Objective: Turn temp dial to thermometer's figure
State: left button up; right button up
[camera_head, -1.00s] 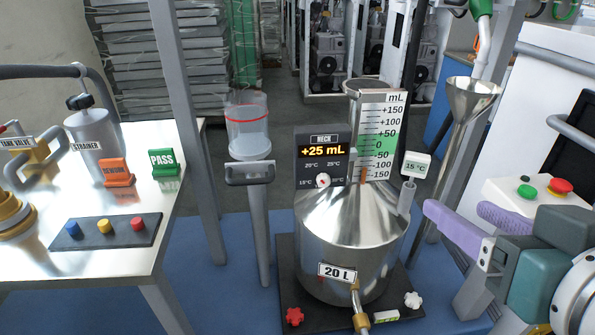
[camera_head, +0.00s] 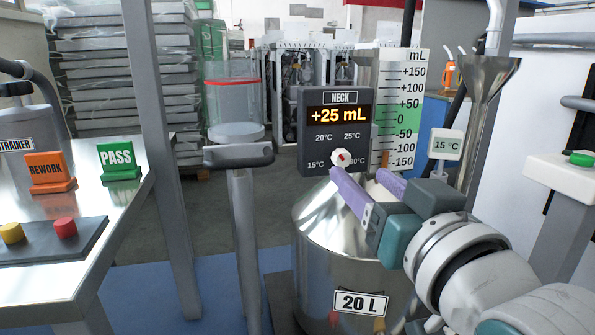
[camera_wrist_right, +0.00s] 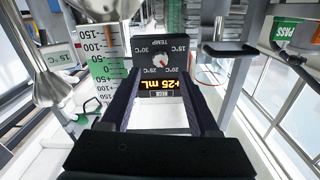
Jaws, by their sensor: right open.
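The temp dial (camera_head: 341,157) is a small white knob with a red mark, low on the dark NECK display panel (camera_head: 310,105). Figures 15, 20, 25 and 30 °C surround it; which one the mark points at is too small to tell. The thermometer tag (camera_head: 446,145) at right reads 15 °C. My right gripper (camera_head: 358,174), with purple fingers, is open and empty; one fingertip appears just below the dial. In the right wrist view, the dial (camera_wrist_right: 160,60) shows upside down beyond and between the open fingers (camera_wrist_right: 160,95), apart from them. My left gripper is out of view.
The steel 20 L vessel (camera_head: 320,230) stands below the panel, with a mL scale (camera_head: 405,100) behind. A grey post with a handle (camera_head: 238,157) stands left of the panel. A steel funnel (camera_head: 485,85) is at right. The table (camera_head: 110,240) holds REWORK and PASS blocks.

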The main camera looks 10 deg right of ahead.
aim_at(344, 160)
jog(key=w+b, duration=0.1)
jog(key=w, duration=0.4)
jog(key=shift+w+a, duration=0.15)
grip_shut()
dwell(0.4)
